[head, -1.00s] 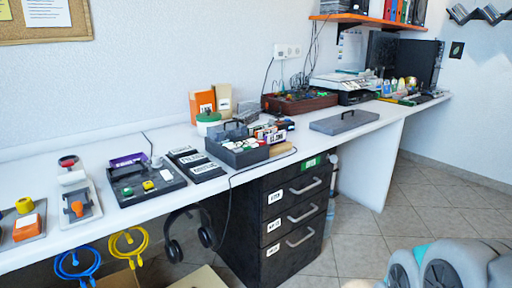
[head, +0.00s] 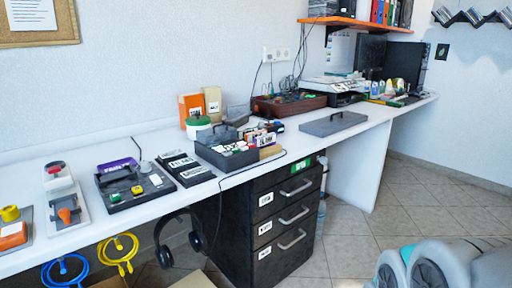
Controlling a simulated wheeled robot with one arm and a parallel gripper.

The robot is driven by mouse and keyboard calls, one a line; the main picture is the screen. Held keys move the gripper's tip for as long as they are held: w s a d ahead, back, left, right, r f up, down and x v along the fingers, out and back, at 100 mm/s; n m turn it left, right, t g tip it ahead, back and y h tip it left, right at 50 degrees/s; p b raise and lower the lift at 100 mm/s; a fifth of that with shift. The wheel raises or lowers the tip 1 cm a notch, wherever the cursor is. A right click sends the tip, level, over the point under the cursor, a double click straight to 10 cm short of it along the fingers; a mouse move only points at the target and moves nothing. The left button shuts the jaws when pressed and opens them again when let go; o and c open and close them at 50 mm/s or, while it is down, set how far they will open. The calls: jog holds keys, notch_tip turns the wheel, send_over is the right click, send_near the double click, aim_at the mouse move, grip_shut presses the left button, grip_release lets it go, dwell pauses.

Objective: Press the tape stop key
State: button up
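A dark grey desktop device (head: 120,198) lies on the white desk at the left. It has a purple labelled piece (head: 117,164) along its back edge, a green key (head: 114,197), a yellow key (head: 137,190) and a pale key or knob (head: 156,180) at its right. The labels are too small to read, so I cannot tell which key is the tape stop key. Three flat black labelled pieces (head: 184,167) lie just right of the device. My gripper is not in view; only grey rounded parts of my own body show at the bottom right.
Left of the device are a white lever unit (head: 66,208) and an orange-and-yellow unit (head: 13,222). A dark organiser (head: 226,156) stands to the right. Headphones (head: 180,238) and blue and yellow hooks hang below the front edge. Black drawers (head: 284,220) stand underneath.

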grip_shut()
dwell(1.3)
